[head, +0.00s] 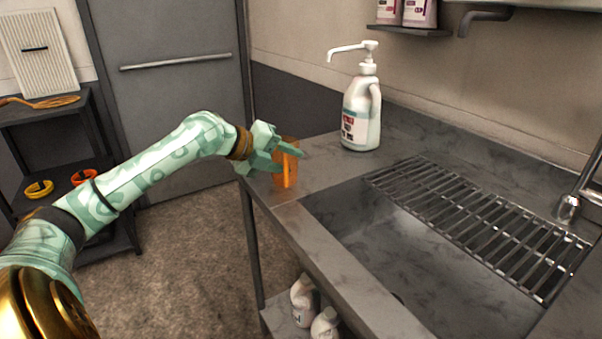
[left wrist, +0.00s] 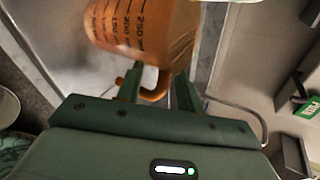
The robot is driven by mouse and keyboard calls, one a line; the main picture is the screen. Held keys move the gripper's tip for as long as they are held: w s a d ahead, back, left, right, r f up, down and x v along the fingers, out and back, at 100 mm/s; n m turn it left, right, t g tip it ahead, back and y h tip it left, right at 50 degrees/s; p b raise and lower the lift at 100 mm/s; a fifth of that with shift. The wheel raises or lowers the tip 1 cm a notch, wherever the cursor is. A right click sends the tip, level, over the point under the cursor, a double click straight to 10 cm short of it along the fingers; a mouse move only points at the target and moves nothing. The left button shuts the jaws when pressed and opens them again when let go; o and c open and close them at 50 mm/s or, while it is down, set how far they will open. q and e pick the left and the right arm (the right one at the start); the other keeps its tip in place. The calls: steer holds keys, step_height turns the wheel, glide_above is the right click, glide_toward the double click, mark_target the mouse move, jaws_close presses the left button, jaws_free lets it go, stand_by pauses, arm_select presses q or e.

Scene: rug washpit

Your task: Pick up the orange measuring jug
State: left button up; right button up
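The orange measuring jug (head: 289,179) stands on the near left corner of the grey counter. It is see-through orange, and my left fingers partly cover it in the head view. In the left wrist view the jug (left wrist: 140,30) fills the top, with dark scale marks and its handle (left wrist: 154,95) towards me. My left gripper (head: 291,160) is at the jug. Its two fingers are apart, with part of the handle between them in the left wrist view. I cannot tell whether either finger touches the handle. My right gripper is in neither view.
A white pump bottle (head: 361,115) stands on the counter behind and right of the jug. A sink (head: 400,262) with a metal rack (head: 480,225) lies to the right. White bottles (head: 303,300) stand on a shelf below. A dark shelf unit (head: 100,225) is at the left.

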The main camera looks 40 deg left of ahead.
arm_select(q)
steer(key=shift+s+a+r, duration=0.15)
steer(key=shift+s, duration=0.05)
jaws_close()
